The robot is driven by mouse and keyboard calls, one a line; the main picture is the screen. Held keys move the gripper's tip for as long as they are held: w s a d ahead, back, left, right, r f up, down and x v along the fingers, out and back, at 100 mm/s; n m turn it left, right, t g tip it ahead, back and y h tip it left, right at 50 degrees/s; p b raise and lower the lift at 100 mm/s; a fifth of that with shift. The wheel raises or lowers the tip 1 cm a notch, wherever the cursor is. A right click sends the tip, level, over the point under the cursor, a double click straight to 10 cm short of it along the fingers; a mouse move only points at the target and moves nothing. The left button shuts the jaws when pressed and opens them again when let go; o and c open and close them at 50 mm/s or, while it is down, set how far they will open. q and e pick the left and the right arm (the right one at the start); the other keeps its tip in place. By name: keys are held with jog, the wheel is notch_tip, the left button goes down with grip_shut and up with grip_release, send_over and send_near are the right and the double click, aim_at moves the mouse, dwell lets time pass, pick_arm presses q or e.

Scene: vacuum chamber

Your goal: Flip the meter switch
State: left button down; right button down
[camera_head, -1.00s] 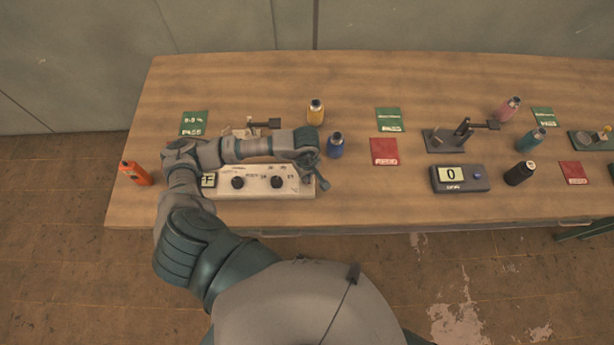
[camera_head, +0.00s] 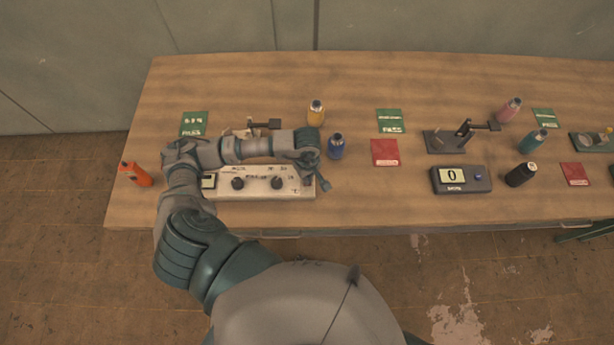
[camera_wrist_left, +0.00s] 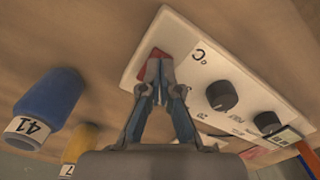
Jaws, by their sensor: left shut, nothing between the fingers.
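The meter is a long white panel (camera_head: 255,192) with dark knobs, near the table's front left. A small display (camera_head: 208,181) at its left end is partly behind my left arm. In the left wrist view the meter (camera_wrist_left: 195,70) shows a red switch (camera_wrist_left: 149,54) at one end. My left gripper (camera_head: 322,184) is at the meter's right end, pointing down. In the left wrist view its fingers (camera_wrist_left: 159,72) are shut and empty, with the tips over the red switch, seemingly touching it. They hide part of the switch. My right gripper is out of view.
A blue bottle (camera_head: 337,146) and a yellow bottle (camera_head: 316,113) stand just beyond the gripper. A black box with a "0" display (camera_head: 461,179) sits further right.

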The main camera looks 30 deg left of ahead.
pick_arm(q)
jog(key=shift+a+r+p, duration=0.15)
jog(key=shift+r+p, duration=0.2)
jog(key=shift+r, duration=0.55)
jog(key=shift+r+p, duration=0.35)
jog(key=shift+r, duration=0.45)
jog(key=shift+d+r+p, duration=0.25)
jog(key=shift+r+p, duration=0.25)
jog(key=shift+r, duration=0.75)
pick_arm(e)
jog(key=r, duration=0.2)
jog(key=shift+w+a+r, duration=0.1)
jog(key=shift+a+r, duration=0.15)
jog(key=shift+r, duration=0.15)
pick_arm(q)
jog(key=shift+a, duration=0.15)
